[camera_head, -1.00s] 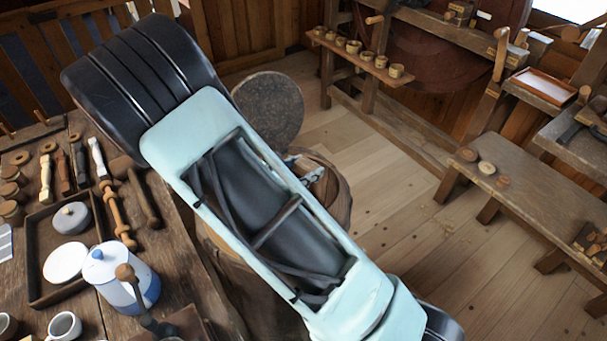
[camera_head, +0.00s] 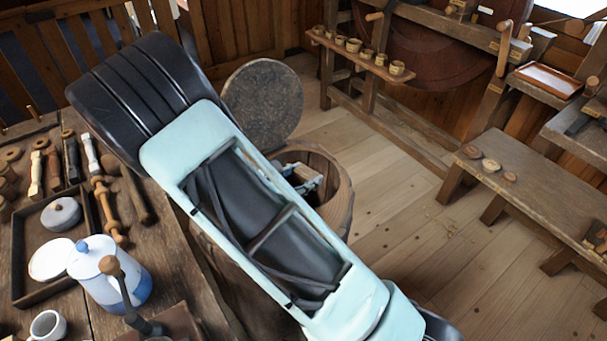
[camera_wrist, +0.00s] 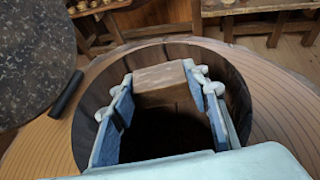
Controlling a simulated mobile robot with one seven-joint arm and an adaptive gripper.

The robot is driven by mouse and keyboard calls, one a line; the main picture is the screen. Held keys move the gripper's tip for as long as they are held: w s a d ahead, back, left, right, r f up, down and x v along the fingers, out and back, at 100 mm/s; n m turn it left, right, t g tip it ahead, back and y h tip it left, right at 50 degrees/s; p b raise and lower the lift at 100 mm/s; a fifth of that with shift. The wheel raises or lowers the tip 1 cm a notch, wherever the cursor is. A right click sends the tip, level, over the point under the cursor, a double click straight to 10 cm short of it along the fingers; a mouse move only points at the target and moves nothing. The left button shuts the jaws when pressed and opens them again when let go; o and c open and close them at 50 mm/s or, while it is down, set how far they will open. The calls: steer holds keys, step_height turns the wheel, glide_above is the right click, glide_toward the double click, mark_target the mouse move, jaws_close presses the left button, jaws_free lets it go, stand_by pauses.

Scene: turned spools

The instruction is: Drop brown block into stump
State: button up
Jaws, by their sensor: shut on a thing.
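The brown block (camera_wrist: 160,82) is held between the two fingers of my gripper (camera_wrist: 162,88) in the wrist view. The stump (camera_head: 341,193) is a round hollow wooden vessel, open at the top, beside the workbench. In the wrist view the stump's rim (camera_wrist: 285,110) surrounds my fingers, and the block is over its dark opening, near the far inner wall. In the head view my gripper (camera_head: 306,180) shows partly inside the opening; my arm hides the rest of it, and the block is hard to make out there.
A round dark lid (camera_head: 264,100) stands tilted up behind the stump. The workbench (camera_head: 185,265) at left holds a tray, a white-and-blue pot (camera_head: 110,275) and turned tools. A low bench (camera_head: 535,190) stands at right, with clear floor (camera_head: 400,200) between.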

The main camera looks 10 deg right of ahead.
mark_target(303, 174)
steer(key=o, duration=1.1)
steer(key=shift+r, duration=0.1)
step_height(303, 174, up, 10)
steer(key=shift+f, duration=0.1)
